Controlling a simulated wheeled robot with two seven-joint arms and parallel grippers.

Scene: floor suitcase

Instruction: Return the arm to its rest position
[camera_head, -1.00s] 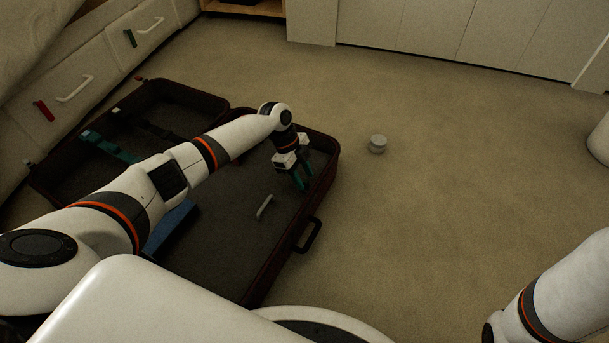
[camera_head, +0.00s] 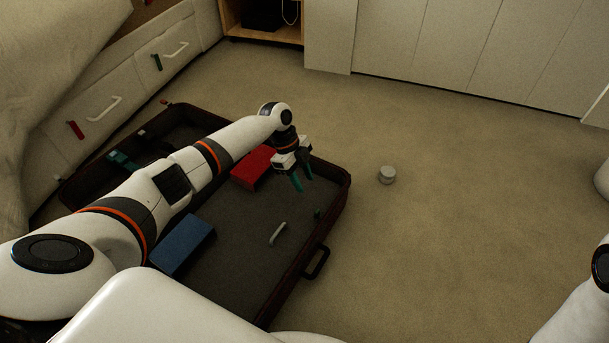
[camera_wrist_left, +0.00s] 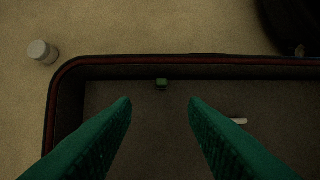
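My left arm reaches in from the left, over the open suitcase (camera_head: 338,215). My left gripper (camera_head: 302,184) hangs above the suitcase's right half with its green fingers apart. In the left wrist view the fingers (camera_wrist_left: 160,105) are spread with nothing between them. A red box (camera_head: 252,168) lies in the suitcase, left of the gripper and partly hidden by my arm. My right gripper is not in view; only part of my right arm shows at the lower right edge.
A blue box (camera_head: 183,245) and a small white bar (camera_head: 278,233) lie in the suitcase. A small green object (camera_wrist_left: 162,85) lies near its wall. A round grey-white jar (camera_head: 387,174) stands on the carpet. Drawers (camera_head: 97,108) line the left. Carpet right of the suitcase is mostly clear.

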